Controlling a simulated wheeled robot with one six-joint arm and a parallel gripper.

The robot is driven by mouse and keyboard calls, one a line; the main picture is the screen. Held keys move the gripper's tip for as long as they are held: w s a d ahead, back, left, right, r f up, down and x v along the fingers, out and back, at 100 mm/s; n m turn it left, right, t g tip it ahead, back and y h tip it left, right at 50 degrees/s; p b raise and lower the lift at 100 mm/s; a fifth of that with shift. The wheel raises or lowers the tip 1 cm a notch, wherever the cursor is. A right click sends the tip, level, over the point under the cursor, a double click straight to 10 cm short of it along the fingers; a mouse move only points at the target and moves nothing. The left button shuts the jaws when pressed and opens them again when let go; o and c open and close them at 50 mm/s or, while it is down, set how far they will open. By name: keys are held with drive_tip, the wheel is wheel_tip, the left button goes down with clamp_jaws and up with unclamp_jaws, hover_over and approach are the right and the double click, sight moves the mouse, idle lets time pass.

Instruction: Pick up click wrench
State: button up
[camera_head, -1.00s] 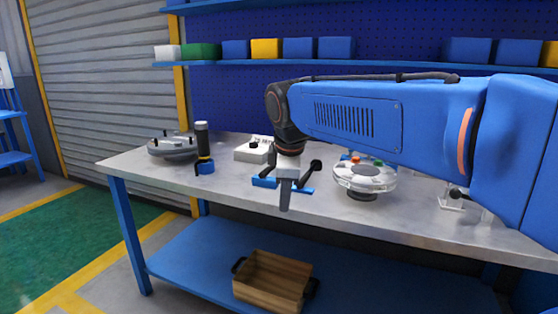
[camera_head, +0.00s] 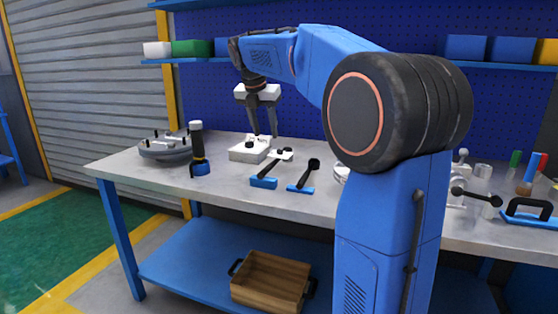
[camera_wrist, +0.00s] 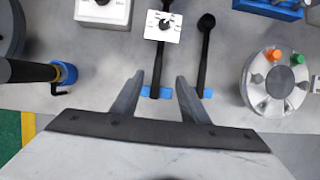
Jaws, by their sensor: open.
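Two black wrench-like tools with blue parts at their near ends lie side by side on the bench: a left one (camera_head: 268,172) and a right one (camera_head: 306,175) with a round black head. I cannot tell which is the click wrench. In the wrist view the left tool (camera_wrist: 156,72) lies between the fingers in the picture, its far end by a small white plate with a black knob (camera_wrist: 163,26). The right tool (camera_wrist: 203,55) is just right of it. My gripper (camera_head: 264,136) is open and empty, pointing down above the bench; it also shows in the wrist view (camera_wrist: 159,79).
A white box (camera_head: 249,149) stands behind the tools. A black upright cylinder with a blue base (camera_head: 198,150) and a grey round flanged part (camera_head: 163,149) are to the left. A round silver part with coloured knobs (camera_wrist: 277,82) is to the right. A wooden crate (camera_head: 270,280) is below.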

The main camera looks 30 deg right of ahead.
sight(271, 166)
drive_tip(key=x, duration=1.1)
drive_tip(key=shift+s+a, duration=0.1)
drive_tip(key=shift+a, duration=0.05)
drive_tip(key=shift+a+f+x, duration=0.1)
drive_tip(key=shift+a+x, duration=0.15)
drive_tip(key=shift+x, duration=1.05)
drive_tip(key=shift+a+f+x, duration=0.1)
drive_tip(key=shift+a+x, duration=0.1)
drive_tip(key=shift+x, duration=1.1)
drive_tip(key=shift+s, duration=0.15)
clamp_jaws()
